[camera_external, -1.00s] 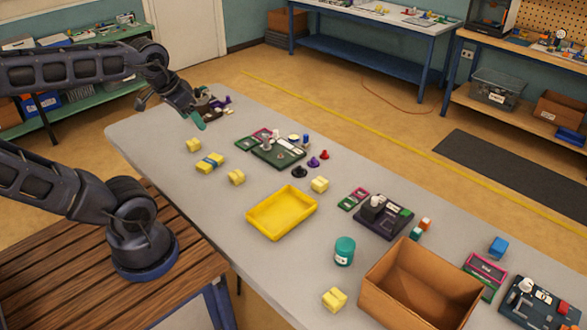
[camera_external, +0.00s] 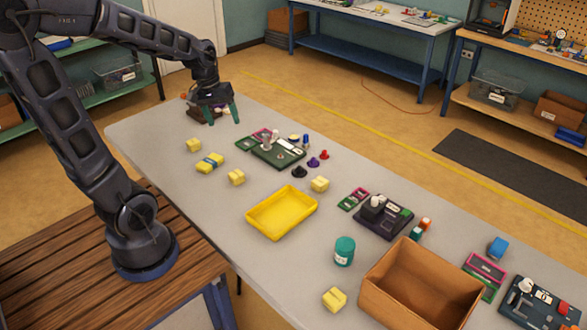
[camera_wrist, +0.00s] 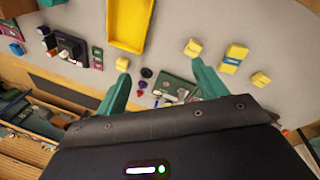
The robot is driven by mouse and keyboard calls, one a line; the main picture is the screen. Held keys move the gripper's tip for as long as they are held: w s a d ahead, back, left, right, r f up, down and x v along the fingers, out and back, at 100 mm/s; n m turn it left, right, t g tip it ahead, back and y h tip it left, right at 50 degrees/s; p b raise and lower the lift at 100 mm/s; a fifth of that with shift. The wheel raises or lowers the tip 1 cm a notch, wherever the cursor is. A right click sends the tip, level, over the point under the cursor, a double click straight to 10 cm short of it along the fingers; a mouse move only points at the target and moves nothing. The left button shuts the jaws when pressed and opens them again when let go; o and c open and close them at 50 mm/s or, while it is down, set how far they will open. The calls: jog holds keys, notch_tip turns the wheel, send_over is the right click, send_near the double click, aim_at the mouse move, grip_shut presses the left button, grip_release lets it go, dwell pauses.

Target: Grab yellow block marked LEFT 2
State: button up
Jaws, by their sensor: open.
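Several yellow blocks lie on the grey table; no LEFT 2 marking is legible. In the external view, one is at the far left (camera_external: 194,145), a blue-banded one (camera_external: 210,163) is nearer, another (camera_external: 236,177) is left of the tray, one (camera_external: 320,184) is at the tray's right, and one (camera_external: 334,299) is at the front. The wrist view shows the blue-banded block (camera_wrist: 234,58) between two plain blocks (camera_wrist: 193,48) (camera_wrist: 261,79), and another block (camera_wrist: 122,64) beside the tray. My gripper (camera_external: 223,114) is open and empty above the table's far end; its teal fingers (camera_wrist: 160,84) are spread.
A yellow tray (camera_external: 252,222) sits mid-table. A dark green board (camera_external: 268,156) and small purple, red and black pieces lie beyond the blocks. A teal jar (camera_external: 344,252), an open cardboard box (camera_external: 425,300) and a dark device (camera_external: 378,222) stand nearer. The table's left front is clear.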

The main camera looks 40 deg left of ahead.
jog(key=w+a+f+n+g+h, duration=0.2)
jog(key=w+a+f+n, duration=0.5)
jog(key=f, duration=0.5)
jog(key=n+h, duration=0.1)
jog(key=n, duration=0.3)
send_near(236, 174)
jog(key=x, duration=0.5)
jog(key=shift+w+a+f, duration=0.1)
jog(key=shift+w+a, duration=0.15)
jog(key=shift+w, duration=0.05)
jog(key=shift+s+x, duration=0.1)
jog(key=shift+x, duration=1.2)
jog(key=shift+s+x, duration=0.15)
jog(key=shift+x, duration=1.2)
jog(key=shift+d, duration=0.2)
jog(key=c, duration=1.1)
